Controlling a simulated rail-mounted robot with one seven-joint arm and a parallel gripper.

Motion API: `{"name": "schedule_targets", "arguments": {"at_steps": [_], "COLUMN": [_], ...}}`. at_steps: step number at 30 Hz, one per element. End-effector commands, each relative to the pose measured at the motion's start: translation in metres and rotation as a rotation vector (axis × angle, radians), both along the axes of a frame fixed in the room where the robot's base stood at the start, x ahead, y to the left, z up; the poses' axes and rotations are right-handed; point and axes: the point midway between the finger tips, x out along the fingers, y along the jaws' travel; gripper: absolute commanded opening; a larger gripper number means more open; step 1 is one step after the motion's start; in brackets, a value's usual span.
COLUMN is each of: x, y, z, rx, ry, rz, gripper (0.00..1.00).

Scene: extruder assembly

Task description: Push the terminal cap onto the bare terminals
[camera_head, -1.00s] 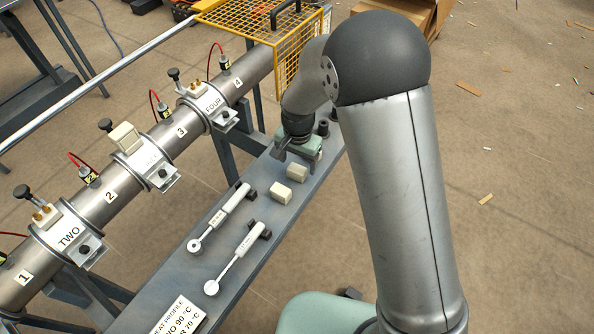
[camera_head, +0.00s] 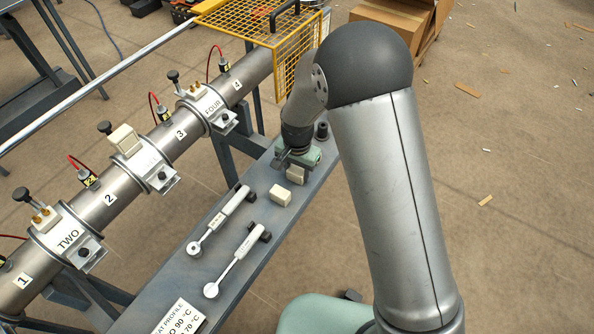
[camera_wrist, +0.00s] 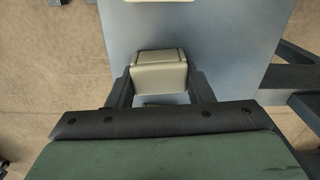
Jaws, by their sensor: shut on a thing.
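My gripper (camera_wrist: 161,88) is down at the grey bench, with its two dark fingers on either side of a beige block-shaped terminal cap (camera_wrist: 158,70). It is shut on this cap, which also shows below the gripper in the head view (camera_head: 296,175). A second beige cap (camera_head: 280,195) lies just nearer on the bench. Bare brass terminals (camera_head: 41,215) stand on the band marked TWO. Another brass pair (camera_head: 194,88) stands on the band marked FOUR. The middle band between them carries a beige cap (camera_head: 125,138). The fingertips are partly hidden in the head view.
Two white-handled tools (camera_head: 220,220) (camera_head: 238,261) lie on the bench (camera_head: 165,275), near a printed heat-profile card (camera_head: 180,318). The steel barrel (camera_head: 97,207) runs alongside, with black knobs and red cables. A yellow mesh guard (camera_head: 250,25) stands at the far end.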

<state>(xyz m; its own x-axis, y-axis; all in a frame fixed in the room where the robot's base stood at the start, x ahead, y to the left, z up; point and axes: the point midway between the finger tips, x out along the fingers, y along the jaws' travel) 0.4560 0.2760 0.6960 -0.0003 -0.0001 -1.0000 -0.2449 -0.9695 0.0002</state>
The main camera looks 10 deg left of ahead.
Motion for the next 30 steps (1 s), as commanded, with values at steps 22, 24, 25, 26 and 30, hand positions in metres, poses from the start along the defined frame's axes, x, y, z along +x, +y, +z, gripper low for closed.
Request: {"name": "schedule_targets", "arguments": {"at_steps": [22,24,25,26,30], "x": [-0.101,-0.113,-0.118,-0.122,-0.135], "y": [-0.001,-0.001,-0.001,-0.002,-0.002], "z": [0.113,0.118,0.120,0.122,0.128], "rx": [0.002,0.002,0.002,0.002,0.001], "ry": [-0.003,-0.001,-0.001,-0.001,0.000], "rz": [0.003,0.004,0.003,0.004,0.002], "gripper": [0.24,0.24,0.24,0.24,0.24]}}
